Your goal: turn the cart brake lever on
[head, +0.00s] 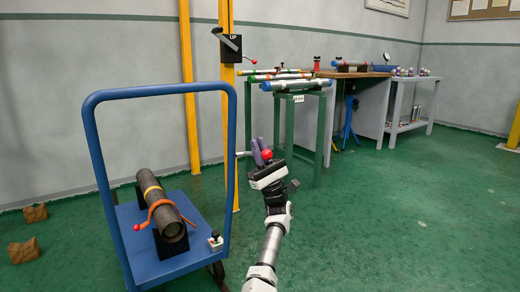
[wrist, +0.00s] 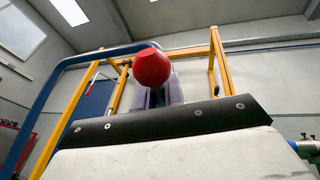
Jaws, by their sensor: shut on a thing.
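The blue cart (head: 160,262) stands at the left with a tall blue hoop handle (head: 232,130). A lever with a red ball knob (head: 267,155) shows at my gripper, just right of the handle; a short pale rod (head: 243,154) shows between handle and fingers. I take it for the cart brake lever. My gripper (head: 257,151) has purple fingers and is shut on this lever. In the wrist view the red knob (wrist: 153,68) sits large in front of my fingers (wrist: 155,92) and hides part of them. The lever's pivot is not clearly visible.
A dark pipe (head: 160,205) with an orange strap lies on the cart. A small box with a red knob (head: 215,240) sits on its deck. Behind are a yellow post (head: 229,120) and a green pipe stand (head: 316,140). The green floor (head: 400,235) at right is clear.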

